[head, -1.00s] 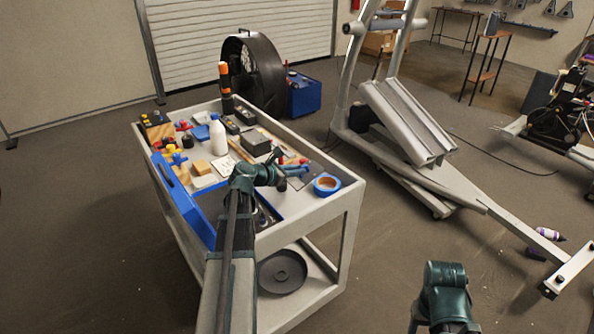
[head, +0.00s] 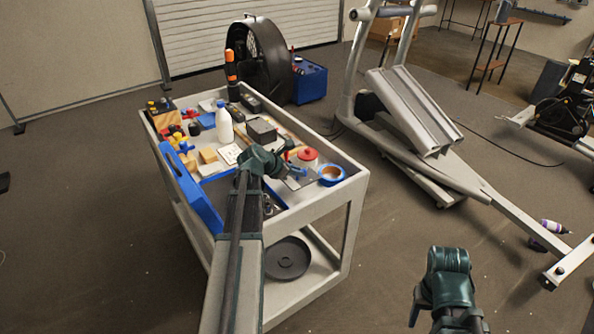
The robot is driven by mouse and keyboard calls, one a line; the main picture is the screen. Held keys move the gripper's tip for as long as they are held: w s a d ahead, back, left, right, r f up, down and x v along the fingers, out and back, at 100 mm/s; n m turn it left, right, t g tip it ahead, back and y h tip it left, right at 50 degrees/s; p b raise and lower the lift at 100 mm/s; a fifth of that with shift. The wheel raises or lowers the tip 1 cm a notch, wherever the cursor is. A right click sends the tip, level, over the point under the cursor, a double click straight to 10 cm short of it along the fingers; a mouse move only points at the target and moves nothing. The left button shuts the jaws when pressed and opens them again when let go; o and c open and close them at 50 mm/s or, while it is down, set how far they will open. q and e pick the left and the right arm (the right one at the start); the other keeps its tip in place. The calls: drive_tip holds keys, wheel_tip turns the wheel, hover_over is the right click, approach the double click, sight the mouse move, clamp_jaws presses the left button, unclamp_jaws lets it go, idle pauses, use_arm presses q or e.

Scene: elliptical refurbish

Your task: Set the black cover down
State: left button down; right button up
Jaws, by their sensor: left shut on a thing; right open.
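My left gripper (head: 284,164) reaches over the near part of the cart's top. It is shut on a dark flat piece, the black cover (head: 298,182), which shows only in part just below the fingertips. I cannot tell whether the cover touches the cart top. My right gripper (head: 440,302) is open at the lower right, in front of bare floor and away from the cart. Its fingers are partly hidden.
The grey cart (head: 351,205) carries a red-lidded jar (head: 308,158), blue tape (head: 331,174), a white bottle (head: 224,124) and a dark box (head: 262,130). The elliptical frame (head: 470,190) stands at right.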

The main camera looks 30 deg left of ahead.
sight(292, 184)
use_arm(q)
drive_tip(key=shift+f+b, duration=2.8)
drive_tip(key=shift+f, duration=0.25)
drive_tip(key=shift+f+b, duration=0.6)
drive_tip(key=c, duration=0.8)
unclamp_jaws()
drive_tip(key=shift+p+v, duration=4.45)
drive_tip(key=shift+v, duration=2.5)
